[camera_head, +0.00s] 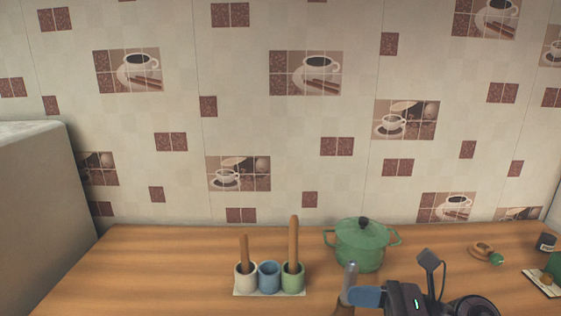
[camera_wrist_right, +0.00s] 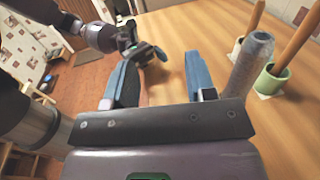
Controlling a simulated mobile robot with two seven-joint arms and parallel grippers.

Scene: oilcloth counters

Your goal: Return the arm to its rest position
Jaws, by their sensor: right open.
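My right gripper (camera_head: 365,297) is at the lower right of the head view, low over the front of the counter. In the right wrist view its two blue fingers (camera_wrist_right: 160,65) stand apart with nothing held between them. A grey cylinder (camera_head: 350,273) stands close beside it; in the right wrist view this cylinder (camera_wrist_right: 251,62) is outside the fingers, and I cannot tell whether it touches. My other arm's dark gripper (camera_wrist_right: 138,45) shows small at the top of the right wrist view, its jaws too unclear to read.
On the wooden counter (camera_head: 150,270) a white tray (camera_head: 268,293) holds three cups, two with wooden sticks. A green lidded pot (camera_head: 360,247) stands behind my right gripper. A brown dish (camera_head: 481,247) with a small green item is at right. The counter's left part is clear.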

